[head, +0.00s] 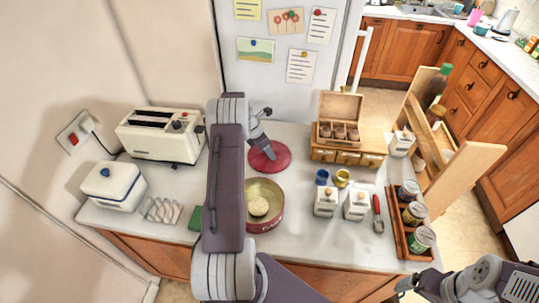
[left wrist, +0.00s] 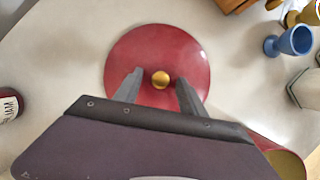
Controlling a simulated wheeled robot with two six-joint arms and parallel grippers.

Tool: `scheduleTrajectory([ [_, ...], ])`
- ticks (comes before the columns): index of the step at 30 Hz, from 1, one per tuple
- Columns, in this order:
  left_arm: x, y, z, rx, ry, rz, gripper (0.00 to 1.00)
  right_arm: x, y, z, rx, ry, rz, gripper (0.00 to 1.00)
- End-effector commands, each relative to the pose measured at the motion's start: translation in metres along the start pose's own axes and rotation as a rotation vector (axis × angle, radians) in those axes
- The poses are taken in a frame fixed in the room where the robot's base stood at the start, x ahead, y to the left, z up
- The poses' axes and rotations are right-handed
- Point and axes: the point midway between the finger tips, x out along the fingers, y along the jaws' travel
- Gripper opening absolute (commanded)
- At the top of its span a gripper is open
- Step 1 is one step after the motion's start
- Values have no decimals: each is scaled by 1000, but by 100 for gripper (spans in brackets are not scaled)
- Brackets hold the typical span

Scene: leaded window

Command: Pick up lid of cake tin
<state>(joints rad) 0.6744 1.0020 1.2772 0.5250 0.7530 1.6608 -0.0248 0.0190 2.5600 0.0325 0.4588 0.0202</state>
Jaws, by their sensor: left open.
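The cake tin lid (head: 282,157) is a round red disc lying flat on the counter; in the left wrist view the lid (left wrist: 157,50) shows a small gold knob (left wrist: 161,79) at its middle. My left gripper (head: 267,153) is over the lid. In the left wrist view my left gripper (left wrist: 158,85) is open, with its fingers on either side of the knob and apart from it. The cake tin (head: 276,217) is open, red outside and gold inside, with a pale round cake in it. My left arm hides part of the tin. My right gripper (head: 407,286) is at the lower right, away from the lid.
A cream toaster (head: 160,135) and a white box (head: 110,185) stand on the left. A wooden spice box (head: 347,150), blue egg cup (head: 322,177), white canisters (head: 326,202) and a jar rack (head: 398,235) stand on the right. Clear counter lies around the lid.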

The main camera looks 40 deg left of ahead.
Motion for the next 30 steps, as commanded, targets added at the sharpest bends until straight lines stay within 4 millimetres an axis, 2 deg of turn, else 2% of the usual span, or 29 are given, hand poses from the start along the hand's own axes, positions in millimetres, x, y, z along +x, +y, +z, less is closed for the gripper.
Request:
scheduleTrajectory([
  [5, 1, 0, 0, 0, 0, 0, 48, 0, 0, 0, 0, 0, 0, 90],
  [10, 0, 0, 0, 0, 0, 0, 4, 0, 0, 0, 0, 0, 0, 90],
  [11, 0, 0, 0, 0, 0, 0, 0, 0, 0, 0, 0, 0, 0, 90],
  [20, -2, 0, 1, 1, -1, 1, 0, 1, 0, 0, 0, 0, 0, 90],
  [23, -16, 1, 8, 3, -2, 4, 0, 3, 0, 0, 0, 0, 0, 90],
  [30, -70, 1, 30, 3, -2, 4, 0, 7, 0, 1, 0, 0, 0, 90],
])
